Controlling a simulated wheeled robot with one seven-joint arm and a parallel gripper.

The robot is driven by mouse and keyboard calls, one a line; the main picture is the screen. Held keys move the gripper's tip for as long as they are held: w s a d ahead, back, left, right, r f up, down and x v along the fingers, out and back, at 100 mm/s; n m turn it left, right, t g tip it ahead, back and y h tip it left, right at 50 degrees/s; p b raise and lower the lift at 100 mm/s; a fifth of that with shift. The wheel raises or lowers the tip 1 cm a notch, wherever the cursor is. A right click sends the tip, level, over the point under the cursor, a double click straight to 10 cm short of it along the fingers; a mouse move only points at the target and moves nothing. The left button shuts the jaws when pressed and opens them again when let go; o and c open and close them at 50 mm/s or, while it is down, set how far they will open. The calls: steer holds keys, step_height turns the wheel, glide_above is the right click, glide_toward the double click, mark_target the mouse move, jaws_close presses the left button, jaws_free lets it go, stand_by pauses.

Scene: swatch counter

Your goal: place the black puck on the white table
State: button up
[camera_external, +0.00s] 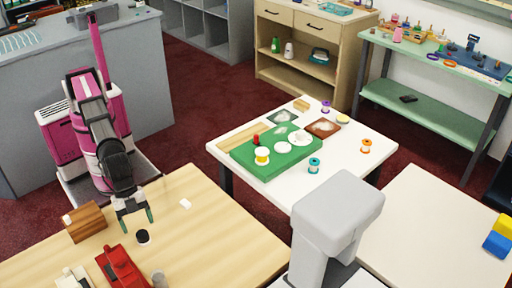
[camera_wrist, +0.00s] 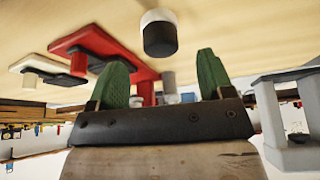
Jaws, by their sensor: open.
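The black puck (camera_external: 143,235) is on the light wooden table (camera_external: 215,225), close to my gripper's fingertips, with a white round part under it. In the wrist view the black puck (camera_wrist: 160,40) shows just beyond the fingertips, apart from them, with the white part on its tabletop side. My gripper (camera_external: 135,218) is open and empty; both green fingers show in the wrist view (camera_wrist: 161,72). A white table (camera_external: 228,147) stands in the middle, carrying a green board (camera_external: 250,163). Another pale white table (camera_external: 425,215) stands at the right.
Blue and yellow blocks (camera_external: 497,243) lie far right.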

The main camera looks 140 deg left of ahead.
mark_target(141, 232)
steer(key=shift+x, duration=2.65)
steer(key=shift+s+a, duration=0.1)
steer(key=shift+s, duration=0.05)
steer(key=c, duration=1.1)
steer(key=shift+o, duration=0.2)
